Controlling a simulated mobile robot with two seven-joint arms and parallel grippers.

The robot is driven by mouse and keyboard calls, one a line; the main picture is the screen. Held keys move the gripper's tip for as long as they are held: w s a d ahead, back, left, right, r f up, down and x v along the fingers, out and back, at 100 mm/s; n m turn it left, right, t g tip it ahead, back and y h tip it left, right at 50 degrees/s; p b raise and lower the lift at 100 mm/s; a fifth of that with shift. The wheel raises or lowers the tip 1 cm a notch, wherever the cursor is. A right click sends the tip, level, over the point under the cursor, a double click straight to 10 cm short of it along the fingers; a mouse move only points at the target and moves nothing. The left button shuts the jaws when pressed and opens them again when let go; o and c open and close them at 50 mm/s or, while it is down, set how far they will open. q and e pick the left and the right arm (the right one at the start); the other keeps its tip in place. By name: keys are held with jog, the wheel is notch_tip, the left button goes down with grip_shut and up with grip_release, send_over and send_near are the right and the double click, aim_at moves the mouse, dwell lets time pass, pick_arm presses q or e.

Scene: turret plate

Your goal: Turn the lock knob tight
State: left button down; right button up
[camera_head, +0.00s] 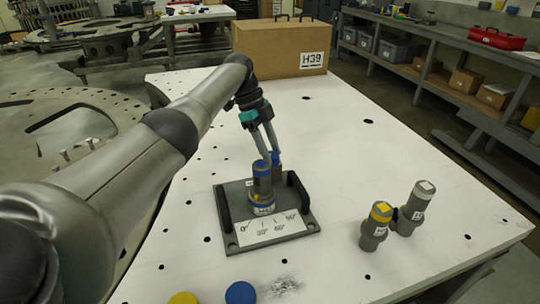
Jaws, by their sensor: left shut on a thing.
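A dark square turret plate (230,238) lies on the white table, with a printed angle scale (268,229) marked from 0 to 90 degrees. A grey cylinder with a blue band (262,183) stands upright on it, with a white labelled ring at its foot. A small blue-topped piece, apparently the lock knob (276,158), shows close behind it to the right. My left gripper (272,157) reaches down from above, its fingertips shut at this blue piece. The cylinder and fingers hide part of the contact. My right gripper is not in view.
Dark upright handles (301,192) flank the cylinder. A yellow-topped cylinder (376,228) and a white-topped cylinder (416,204) stand to the right. Yellow (183,298) and blue (241,293) round pieces are at the near edge. A cardboard box (275,50) marks the far end.

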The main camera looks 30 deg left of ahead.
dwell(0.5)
pick_arm(q)
jog(key=shift+c, duration=1.8)
grip_release()
jog(key=v, duration=0.7)
jog(key=shift+r, duration=0.25)
